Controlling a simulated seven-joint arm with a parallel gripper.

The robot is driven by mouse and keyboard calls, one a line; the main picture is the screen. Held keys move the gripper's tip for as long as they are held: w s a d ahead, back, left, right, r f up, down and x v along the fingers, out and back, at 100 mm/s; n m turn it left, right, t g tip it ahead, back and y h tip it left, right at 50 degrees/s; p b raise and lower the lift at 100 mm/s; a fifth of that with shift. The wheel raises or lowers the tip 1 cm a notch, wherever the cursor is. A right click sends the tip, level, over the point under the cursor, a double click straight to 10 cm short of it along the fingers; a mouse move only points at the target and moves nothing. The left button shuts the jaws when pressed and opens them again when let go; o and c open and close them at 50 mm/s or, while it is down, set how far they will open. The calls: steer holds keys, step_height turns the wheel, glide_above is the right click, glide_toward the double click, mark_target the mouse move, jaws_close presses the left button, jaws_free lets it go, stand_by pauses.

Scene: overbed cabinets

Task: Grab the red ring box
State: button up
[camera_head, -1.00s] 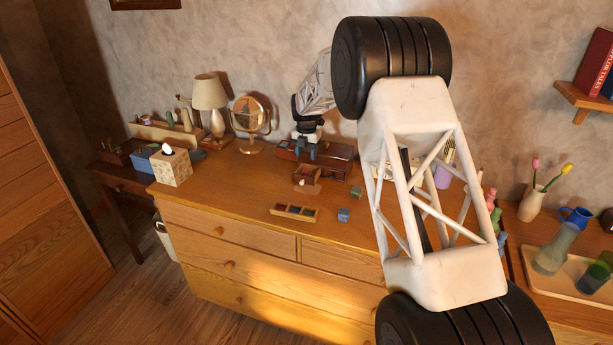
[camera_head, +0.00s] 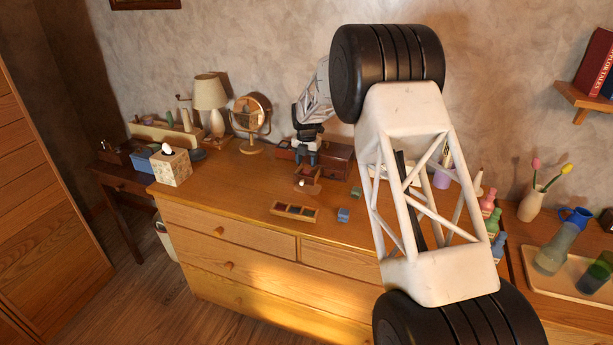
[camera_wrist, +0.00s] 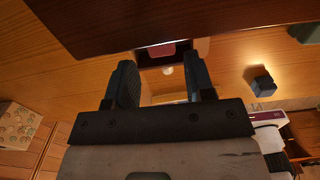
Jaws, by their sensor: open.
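My gripper (camera_head: 306,166) is open and points down over the small pulled-out drawer (camera_head: 305,188) of the dark wooden jewellery box (camera_head: 335,160). In the wrist view, the drawer front with a pale round knob (camera_wrist: 168,70) lies between my two fingers (camera_wrist: 161,80). A reddish patch (camera_wrist: 163,49) shows inside the drawer, beyond the knob. It may be the red ring box or a lining; I cannot tell which. My fingers hide part of the drawer in the head view.
A small tray with coloured compartments (camera_head: 275,209) and blue (camera_head: 343,215) and green (camera_head: 356,192) cubes lie on the dresser in front. A round mirror (camera_head: 248,112) and a lamp (camera_head: 209,93) stand left. The jewellery box body (camera_wrist: 110,25) is close to my fingers.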

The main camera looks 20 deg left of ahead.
mark_target(306, 171)
steer(key=shift+f, duration=2.35)
steer(key=c, duration=0.7)
steer(key=shift+r, duration=0.2)
steer(key=shift+r, duration=1.5)
steer(key=shift+s+d+r, duration=0.15)
steer(key=shift+s, duration=0.05)
steer(key=s+d, duration=0.2)
steer(key=s, duration=0.2)
steer(key=s+d+r, duration=0.1)
steer(key=s+d, duration=0.2)
steer(key=s, duration=0.2)
steer(key=s+d, duration=0.2)
steer(key=s, duration=0.2)
steer(key=shift+s+d+r, duration=0.15)
steer(key=shift+s+d, duration=0.05)
steer(key=shift+d, duration=0.2)
